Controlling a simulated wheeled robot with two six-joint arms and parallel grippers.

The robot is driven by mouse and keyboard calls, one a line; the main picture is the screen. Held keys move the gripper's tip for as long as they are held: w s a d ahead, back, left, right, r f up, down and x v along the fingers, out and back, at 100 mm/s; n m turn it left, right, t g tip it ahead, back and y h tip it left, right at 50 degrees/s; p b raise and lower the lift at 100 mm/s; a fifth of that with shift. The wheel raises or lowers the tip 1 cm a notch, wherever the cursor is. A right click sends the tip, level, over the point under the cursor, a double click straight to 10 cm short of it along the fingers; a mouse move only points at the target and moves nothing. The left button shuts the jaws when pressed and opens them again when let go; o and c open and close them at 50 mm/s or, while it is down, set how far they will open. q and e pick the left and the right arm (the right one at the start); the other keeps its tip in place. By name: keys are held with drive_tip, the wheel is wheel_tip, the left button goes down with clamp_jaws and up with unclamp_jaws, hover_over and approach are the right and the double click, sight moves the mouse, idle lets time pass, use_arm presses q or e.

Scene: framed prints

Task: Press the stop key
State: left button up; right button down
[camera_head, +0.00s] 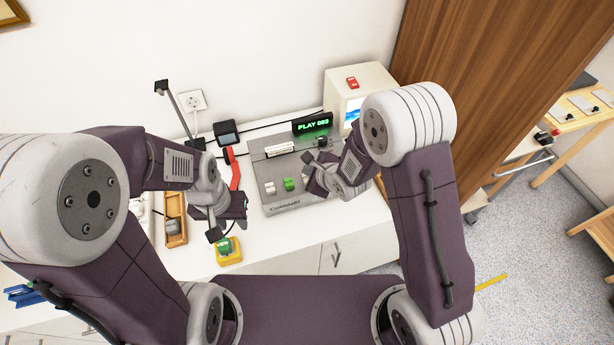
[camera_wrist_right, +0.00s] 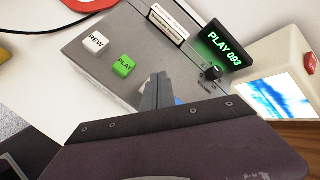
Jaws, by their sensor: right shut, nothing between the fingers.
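A grey tape deck (camera_head: 262,168) stands on the white counter, and its green display reads PLAY 093 (camera_head: 312,124). In the right wrist view its white REW key (camera_wrist_right: 96,42) and green PLAY key (camera_wrist_right: 124,66) show on the top. My right gripper (camera_wrist_right: 157,88) is shut and empty, with its fingers over the deck to the right of the PLAY key. A sliver of blue (camera_wrist_right: 178,101) shows beside the fingers. No label reading stop is visible; the fingers cover that part. My left gripper (camera_head: 238,207) is left of the deck, its fingers unclear.
A yellow box with a green button (camera_head: 228,247) sits at the counter's front, close to my left gripper. A cream monitor (camera_head: 341,86) stands behind the deck at right. A red handset-like object (camera_head: 235,172) and a wooden tray (camera_head: 175,220) lie to the left.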

drive_tip(key=shift+f, duration=0.1)
idle(0.7)
drive_tip(key=shift+f, duration=0.3)
drive_tip(key=shift+f+b, duration=0.85)
drive_tip(key=shift+b, duration=0.05)
idle(0.8)
drive_tip(key=shift+r+p, duration=1.25)
drive_tip(key=shift+r, duration=0.05)
wheel_tip(320, 180, up, 5)
drive_tip(key=p, duration=0.5)
